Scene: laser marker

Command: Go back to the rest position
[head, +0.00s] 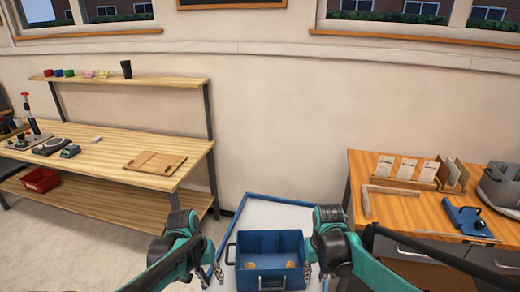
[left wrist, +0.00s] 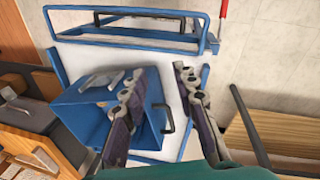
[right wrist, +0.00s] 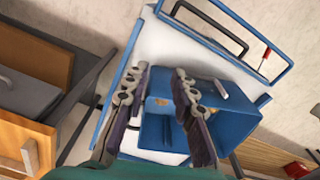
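My left gripper (head: 212,275) is at the left side of a blue bin (head: 270,246), near its left handle. My right gripper (head: 314,270) is at the bin's right side. In the left wrist view my left gripper (left wrist: 158,85) has its fingers apart with nothing between them. In the right wrist view my right gripper (right wrist: 160,82) also has its fingers apart and empty. The bin stands on a white surface with a blue frame (head: 240,207). A few small tan round pieces (head: 247,266) lie inside the bin. Whether the fingertips touch the bin is unclear.
A wooden bench (head: 110,158) with a shelf (head: 130,81) stands at the left; a red bin (head: 40,180) sits low on it. At the right a wooden-topped cabinet (head: 400,212) holds card racks (head: 404,180) and a blue device (head: 464,217). Floor shows at the lower left.

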